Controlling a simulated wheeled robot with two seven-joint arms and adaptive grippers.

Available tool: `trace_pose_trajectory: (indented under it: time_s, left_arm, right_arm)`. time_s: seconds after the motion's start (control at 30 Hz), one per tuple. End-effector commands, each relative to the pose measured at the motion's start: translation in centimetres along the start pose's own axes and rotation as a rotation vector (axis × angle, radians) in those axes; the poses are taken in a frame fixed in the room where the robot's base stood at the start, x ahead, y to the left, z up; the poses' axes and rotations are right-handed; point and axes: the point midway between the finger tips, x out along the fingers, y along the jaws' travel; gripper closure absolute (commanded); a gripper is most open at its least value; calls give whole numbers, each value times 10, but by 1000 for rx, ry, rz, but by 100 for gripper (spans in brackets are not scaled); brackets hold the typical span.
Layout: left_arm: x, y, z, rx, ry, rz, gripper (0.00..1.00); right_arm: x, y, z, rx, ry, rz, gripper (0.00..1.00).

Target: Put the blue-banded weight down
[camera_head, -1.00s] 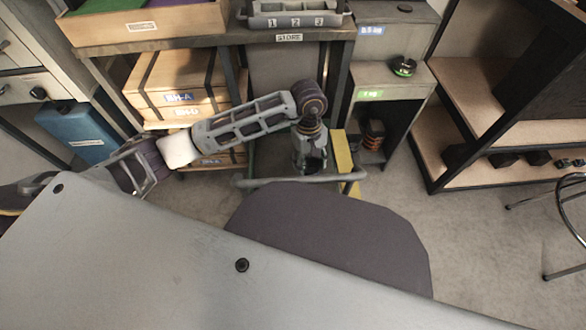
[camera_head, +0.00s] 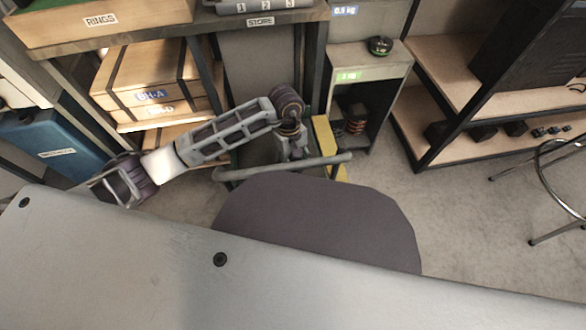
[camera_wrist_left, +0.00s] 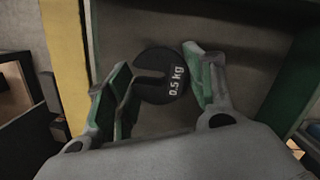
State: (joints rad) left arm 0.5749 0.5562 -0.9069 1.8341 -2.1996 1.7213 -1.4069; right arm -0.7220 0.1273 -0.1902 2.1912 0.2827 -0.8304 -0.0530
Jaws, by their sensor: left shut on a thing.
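The weight (camera_wrist_left: 155,88) is a dark slotted disc marked 0.5 kg, seen between my left fingers in the left wrist view. I cannot make out a blue band on it from this side. My left gripper (camera_wrist_left: 162,92) is shut on it. Behind the disc is a dark flat surface with a yellow strip (camera_wrist_left: 64,65) on its left; I cannot tell whether the disc touches that surface. In the head view my left gripper (camera_head: 291,152) points down near a yellow upright (camera_head: 323,135), and the weight is hidden there. My right gripper is not in view.
A stepped stand has a blue 0.5 kg label (camera_head: 344,11) on its upper step and a green 1 kg label (camera_head: 348,76) below. A green-banded weight (camera_head: 380,45) sits on the lower step. A grey bar (camera_head: 250,170) crosses before my gripper. Wooden boxes (camera_head: 150,75) stand left.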

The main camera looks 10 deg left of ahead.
Motion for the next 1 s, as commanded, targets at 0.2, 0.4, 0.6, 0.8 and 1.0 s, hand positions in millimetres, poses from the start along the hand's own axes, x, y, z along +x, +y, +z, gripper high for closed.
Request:
trace_pose_trajectory:
  time_s: [0.2, 0.4, 0.6, 0.8, 1.0]
  left_arm:
    - [1, 1, 0, 1, 0, 2, 94]
    - [2, 0, 0, 1, 0, 2, 94]
    - [17, 0, -2, 1, -2, 0, 94]
    - [34, 0, -5, 0, -2, 1, 94]
    - [38, 1, -6, 1, 0, 2, 94]
  right_arm:
    - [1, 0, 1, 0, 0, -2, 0]
    - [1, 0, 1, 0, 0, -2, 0]
    - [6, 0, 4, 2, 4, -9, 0]
    - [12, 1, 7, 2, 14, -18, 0]
    - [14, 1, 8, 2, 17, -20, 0]
